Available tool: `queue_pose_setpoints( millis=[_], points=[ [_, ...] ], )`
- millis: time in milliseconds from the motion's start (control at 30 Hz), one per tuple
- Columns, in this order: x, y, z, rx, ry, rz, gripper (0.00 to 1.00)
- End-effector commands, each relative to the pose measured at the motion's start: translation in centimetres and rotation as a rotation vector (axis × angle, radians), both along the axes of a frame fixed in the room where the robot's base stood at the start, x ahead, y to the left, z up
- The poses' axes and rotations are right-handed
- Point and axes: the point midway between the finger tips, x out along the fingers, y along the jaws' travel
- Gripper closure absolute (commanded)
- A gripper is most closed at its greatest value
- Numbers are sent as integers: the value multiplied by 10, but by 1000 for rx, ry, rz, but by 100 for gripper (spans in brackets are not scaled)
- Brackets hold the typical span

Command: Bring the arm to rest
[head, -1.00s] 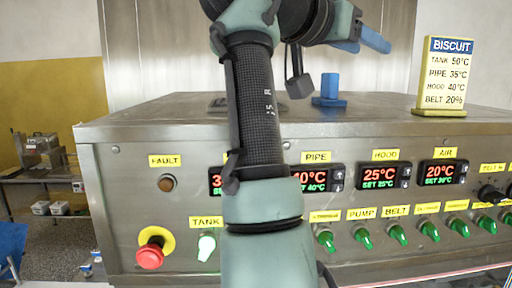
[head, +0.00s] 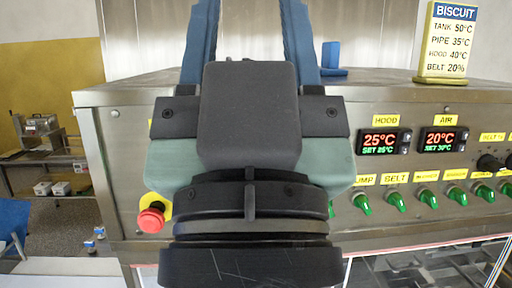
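My gripper (head: 250,25) is now large in the middle of the head view, raised in front of the steel machine (head: 115,130). Its two blue fingers point upward and stand wide apart, with nothing seen between them. The fingertips run out of the top of the picture. My wrist and the gripper's dark body hide the middle of the control panel, including the tank and pipe displays.
A red stop button (head: 151,219) sits at the panel's left, close beside my wrist. Green knobs (head: 427,197) line the right side below the displays. A shelf (head: 50,160) is far left.

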Motion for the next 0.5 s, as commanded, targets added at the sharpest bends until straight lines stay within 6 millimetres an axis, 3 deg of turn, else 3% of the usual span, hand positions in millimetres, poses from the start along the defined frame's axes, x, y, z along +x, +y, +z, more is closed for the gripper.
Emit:
queue_pose_setpoints(
  millis=[33, 300, 500],
  points=[
    [0, 0, -24, 1, -1, -2, 50],
    [1, -3, -96, 0, -1, -14, 50],
    [1, -4, -128, 0, -1, -21, 50]
  ],
)
